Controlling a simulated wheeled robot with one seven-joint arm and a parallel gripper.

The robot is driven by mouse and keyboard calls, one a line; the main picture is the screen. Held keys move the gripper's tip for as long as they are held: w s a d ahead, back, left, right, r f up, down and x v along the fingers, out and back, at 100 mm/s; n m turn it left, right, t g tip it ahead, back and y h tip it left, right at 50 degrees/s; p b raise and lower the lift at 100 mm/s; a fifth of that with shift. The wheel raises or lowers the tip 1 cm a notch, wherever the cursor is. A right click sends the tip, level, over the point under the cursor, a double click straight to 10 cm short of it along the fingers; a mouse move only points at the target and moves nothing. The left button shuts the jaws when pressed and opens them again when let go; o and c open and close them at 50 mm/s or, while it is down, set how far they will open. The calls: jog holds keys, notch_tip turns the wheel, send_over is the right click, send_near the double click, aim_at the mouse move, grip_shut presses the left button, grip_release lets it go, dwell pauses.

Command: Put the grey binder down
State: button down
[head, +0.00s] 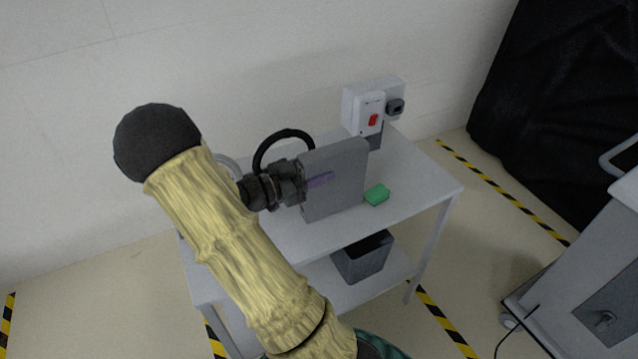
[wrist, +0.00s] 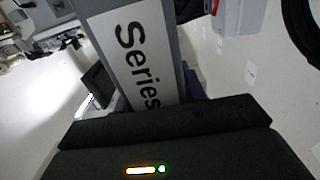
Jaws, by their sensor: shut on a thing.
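The grey binder (head: 342,178) is upright above the grey cart top in the head view. In the wrist view the binder's spine (wrist: 138,55) fills the upper middle, with a white label reading "Series". My gripper's dark body (wrist: 165,130) covers the bottom of that view. I cannot tell whether the binder's lower edge touches the cart top (head: 415,195).
A green sponge (head: 377,194) lies just right of the binder. A white box with a red switch (head: 364,110) stands behind. A dark bin (head: 362,259) sits on the lower shelf. Another cart (head: 590,265) is at right. The top's right end is clear.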

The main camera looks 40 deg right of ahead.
jog(key=shift+w+a, duration=0.1)
jog(key=shift+f, duration=1.95)
jog(key=c, duration=0.8)
grip_release()
jog(key=b+v, duration=0.1)
jog(key=v, duration=1.1)
jog(key=shift+a, duration=0.1)
